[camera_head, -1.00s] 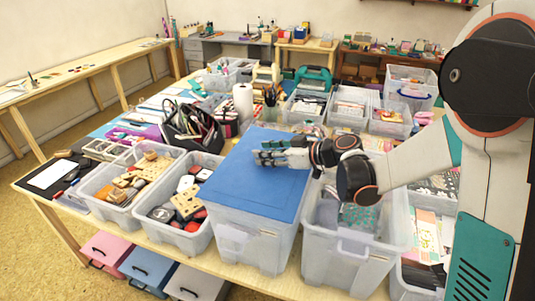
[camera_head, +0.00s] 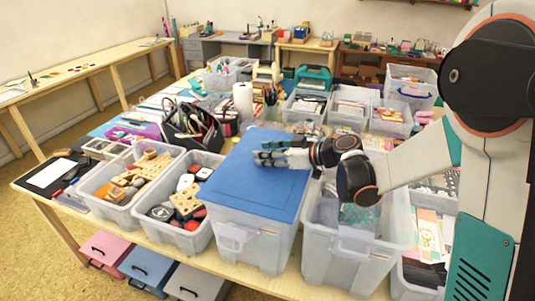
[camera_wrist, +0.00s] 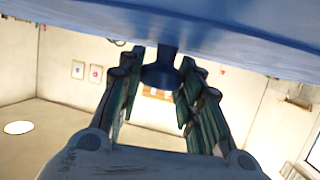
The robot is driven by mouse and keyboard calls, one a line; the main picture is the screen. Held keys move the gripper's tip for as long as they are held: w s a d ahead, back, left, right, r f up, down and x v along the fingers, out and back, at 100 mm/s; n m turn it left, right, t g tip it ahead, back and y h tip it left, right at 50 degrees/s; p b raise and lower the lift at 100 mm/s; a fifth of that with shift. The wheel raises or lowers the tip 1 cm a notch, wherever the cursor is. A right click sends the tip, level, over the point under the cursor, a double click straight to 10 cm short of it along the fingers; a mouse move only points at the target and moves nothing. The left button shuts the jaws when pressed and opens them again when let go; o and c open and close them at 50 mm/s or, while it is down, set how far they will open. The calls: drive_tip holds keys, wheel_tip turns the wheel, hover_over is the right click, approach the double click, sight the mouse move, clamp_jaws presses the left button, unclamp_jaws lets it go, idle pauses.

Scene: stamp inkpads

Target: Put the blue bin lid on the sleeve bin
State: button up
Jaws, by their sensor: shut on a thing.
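The flat blue lid (camera_head: 245,180) lies over the top of a tall clear bin (camera_head: 255,245), its edges roughly in line with the bin's rim. I cannot tell whether it touches the rim all round. My gripper (camera_head: 268,157) is above the far part of the lid, coming in from the right. In the wrist view the lid (camera_wrist: 230,35) fills the top of the picture, and its blue knob (camera_wrist: 160,75) sits between my two fingers (camera_wrist: 158,95). My gripper is shut on this knob. The lid hides the bin's contents.
An open clear bin (camera_head: 345,250) stands close on the right, under my arm. Bins of wooden blocks (camera_head: 125,180) and stamps (camera_head: 180,210) stand on the left. A paper roll (camera_head: 243,101) and a black tool bag (camera_head: 192,128) are behind. The table is crowded.

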idle(0.4)
drive_tip(key=o, duration=1.3)
drive_tip(key=shift+r+p, duration=2.65)
drive_tip(key=shift+r, duration=1.35)
